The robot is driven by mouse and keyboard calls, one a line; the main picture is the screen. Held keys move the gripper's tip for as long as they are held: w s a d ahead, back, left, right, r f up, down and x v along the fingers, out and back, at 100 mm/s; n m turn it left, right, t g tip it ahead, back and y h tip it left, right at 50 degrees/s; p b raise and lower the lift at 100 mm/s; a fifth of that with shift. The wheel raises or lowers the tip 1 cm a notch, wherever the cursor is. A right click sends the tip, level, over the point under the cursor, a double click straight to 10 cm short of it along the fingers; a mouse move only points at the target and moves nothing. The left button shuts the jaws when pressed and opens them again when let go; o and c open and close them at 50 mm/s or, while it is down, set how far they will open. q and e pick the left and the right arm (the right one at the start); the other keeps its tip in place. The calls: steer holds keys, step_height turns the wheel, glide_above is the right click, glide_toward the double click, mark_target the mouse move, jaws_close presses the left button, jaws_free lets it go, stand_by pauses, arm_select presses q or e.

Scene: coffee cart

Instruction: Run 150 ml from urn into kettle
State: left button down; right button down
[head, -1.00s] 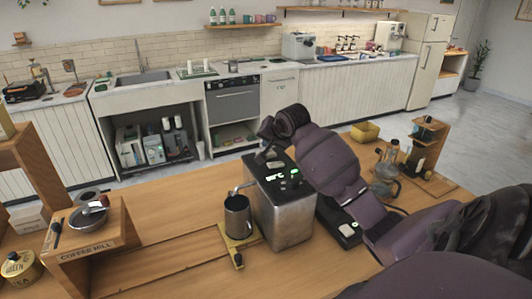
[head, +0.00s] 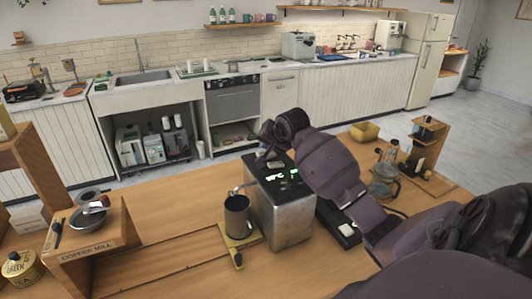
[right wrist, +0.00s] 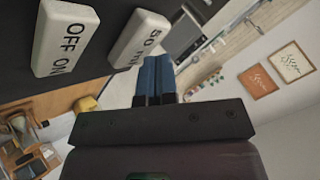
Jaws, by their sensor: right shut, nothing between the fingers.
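The urn (head: 279,215) is a metal box on the wooden table, with a dark top panel and lit green marks. The kettle (head: 237,218) is a dark metal vessel under the urn's spout, on a small yellowish stand. My right gripper (head: 268,156) is over the urn's top, partly hidden by its own wrist. In the right wrist view its blue fingertips (right wrist: 155,78) are together and empty, beside two pale buttons. One button (right wrist: 65,38) reads OFF ON; the other button (right wrist: 138,40) has lettering I read only in part. Contact with a button cannot be told. My left gripper is not in view.
The table is clear left of the kettle.

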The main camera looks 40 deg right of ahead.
steer(key=shift+f, duration=0.55)
stand_by(0.5)
stand_by(0.4)
steer(key=shift+r, duration=1.05)
steer(key=shift+r, duration=0.1)
steer(key=shift+r, duration=2.45)
steer(key=shift+f, duration=0.1)
